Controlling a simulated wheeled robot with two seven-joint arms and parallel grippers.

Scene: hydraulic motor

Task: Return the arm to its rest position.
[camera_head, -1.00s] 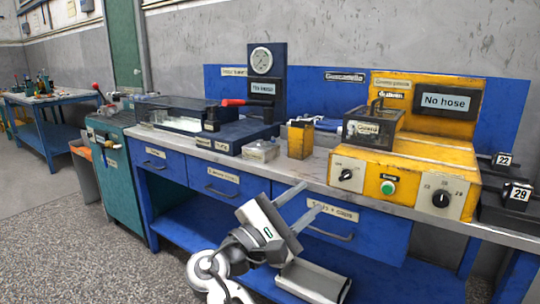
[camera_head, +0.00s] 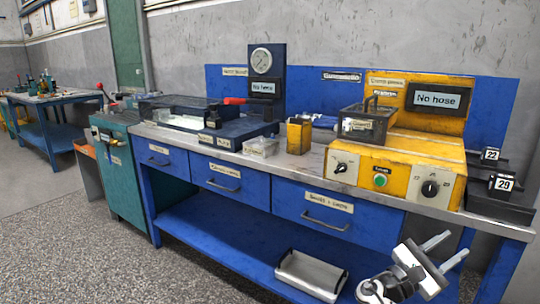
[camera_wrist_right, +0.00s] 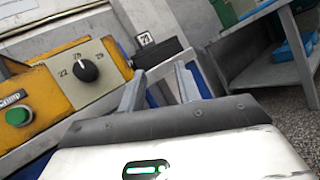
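My right gripper (camera_head: 442,250) is at the lower right of the head view, in front of the workbench and below its top edge. Its two fingers are apart, with nothing between them. In the right wrist view the fingers of the right gripper (camera_wrist_right: 160,88) also stand apart and empty, pointing toward the bench edge beside the yellow control box (camera_wrist_right: 65,85). That yellow control box (camera_head: 395,170) stands on the right of the bench top in the head view. My left gripper is not in view.
The blue workbench (camera_head: 225,142) has closed drawers, the right one (camera_head: 325,212) nearest my gripper. A grey tray-like object (camera_head: 310,274) lies on the lower shelf. Black numbered parts (camera_head: 503,185) sit at the bench's right end. The floor (camera_head: 110,265) at left is clear.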

